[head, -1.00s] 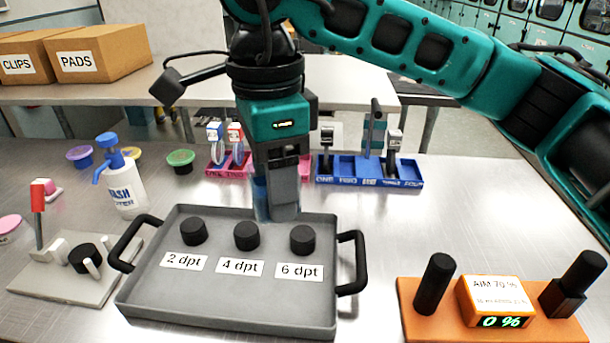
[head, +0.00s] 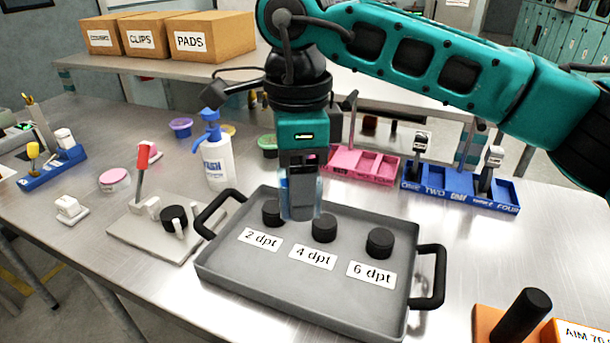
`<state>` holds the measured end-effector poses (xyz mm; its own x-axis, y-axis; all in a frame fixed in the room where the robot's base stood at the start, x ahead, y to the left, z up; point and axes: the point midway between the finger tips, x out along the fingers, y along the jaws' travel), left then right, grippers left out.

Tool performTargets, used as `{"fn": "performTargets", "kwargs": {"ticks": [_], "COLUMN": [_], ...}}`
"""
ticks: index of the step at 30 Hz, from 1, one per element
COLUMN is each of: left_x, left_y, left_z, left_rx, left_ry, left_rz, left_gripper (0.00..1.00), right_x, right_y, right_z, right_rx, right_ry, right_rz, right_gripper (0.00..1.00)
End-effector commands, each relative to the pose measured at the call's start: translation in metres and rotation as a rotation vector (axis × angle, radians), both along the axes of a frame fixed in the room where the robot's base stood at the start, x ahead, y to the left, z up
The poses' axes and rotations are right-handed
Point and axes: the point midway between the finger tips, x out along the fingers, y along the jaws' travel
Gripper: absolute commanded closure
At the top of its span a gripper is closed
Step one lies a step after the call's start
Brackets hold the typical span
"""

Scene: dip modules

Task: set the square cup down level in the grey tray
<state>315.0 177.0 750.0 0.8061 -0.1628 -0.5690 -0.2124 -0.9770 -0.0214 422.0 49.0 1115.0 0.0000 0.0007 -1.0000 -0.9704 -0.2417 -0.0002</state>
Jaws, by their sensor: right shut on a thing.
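The grey tray (head: 300,290) lies on the metal table, with a black handle at each side. Several black round pieces stand in it behind labels reading 2 dpt, 4 dpt and 6 dpt. My right gripper (head: 301,210) points down over the tray's back part, between the 2 dpt and 4 dpt pieces. It is shut on the square cup (head: 283,192), a clear bluish cup whose sides show around the fingers. The cup looks about upright. I cannot tell whether its base touches the tray. My left gripper is not in view.
A white wash bottle (head: 216,160) with a blue pump stands behind the tray's left end. A pink rack (head: 345,160) and a blue rack (head: 450,190) stand behind it. A red-handled lever device (head: 150,230) sits left, an orange base (head: 487,320) right.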

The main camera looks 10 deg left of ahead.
Motion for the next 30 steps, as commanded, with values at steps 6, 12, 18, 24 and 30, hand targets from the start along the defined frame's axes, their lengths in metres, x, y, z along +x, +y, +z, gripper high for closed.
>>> {"fn": "performTargets", "kwargs": {"ticks": [6,12,18,24,30], "left_x": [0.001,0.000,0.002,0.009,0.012], "left_y": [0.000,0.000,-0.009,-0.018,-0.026], "left_z": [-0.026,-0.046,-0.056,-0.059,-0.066], "left_rx": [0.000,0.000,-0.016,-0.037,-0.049], "left_ry": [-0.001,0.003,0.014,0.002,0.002], "left_rz": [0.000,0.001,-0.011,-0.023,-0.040], "left_gripper": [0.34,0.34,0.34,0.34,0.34], "right_x": [0.000,0.000,0.000,0.000,0.000], "right_y": [0.000,0.000,0.000,-0.001,0.000], "right_z": [-0.032,-0.056,-0.080,-0.104,-0.127], "right_rx": [-0.001,0.000,0.000,-0.001,0.000], "right_ry": [0.001,0.001,0.001,0.001,0.001], "right_rz": [0.000,-0.001,-0.001,-0.001,-0.001], "right_gripper": [0.70,0.70,0.70,0.70,0.70]}}
